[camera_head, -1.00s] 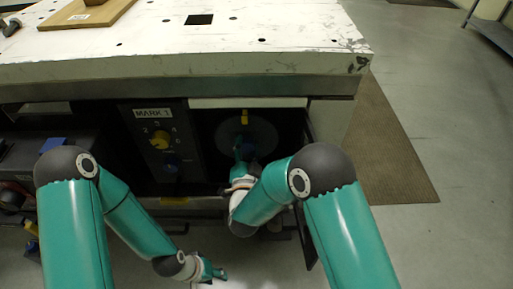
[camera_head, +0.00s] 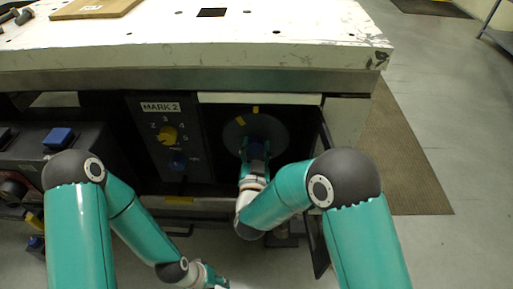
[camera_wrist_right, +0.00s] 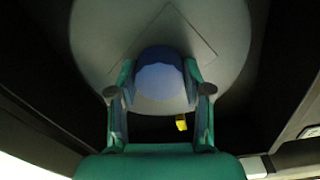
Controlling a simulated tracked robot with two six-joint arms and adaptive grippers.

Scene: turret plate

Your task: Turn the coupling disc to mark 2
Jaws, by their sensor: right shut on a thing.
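The grey coupling disc (camera_head: 232,135) sits upright in the dark recess under the table edge. It fills the upper part of the right wrist view (camera_wrist_right: 105,40). A yellow mark (camera_head: 240,121) on the disc stands left of a yellow tab (camera_head: 255,109) at the top of the recess. My right gripper (camera_wrist_right: 158,85) is shut on the blue hub (camera_wrist_right: 160,80) at the disc's middle. The panel label (camera_head: 160,107) reads MARK 2. My left gripper (camera_head: 216,283) hangs low at the bottom edge, partly cut off, away from the disc.
The scuffed white tabletop (camera_head: 250,50) lies above. Dark equipment (camera_head: 75,148) stands at left.

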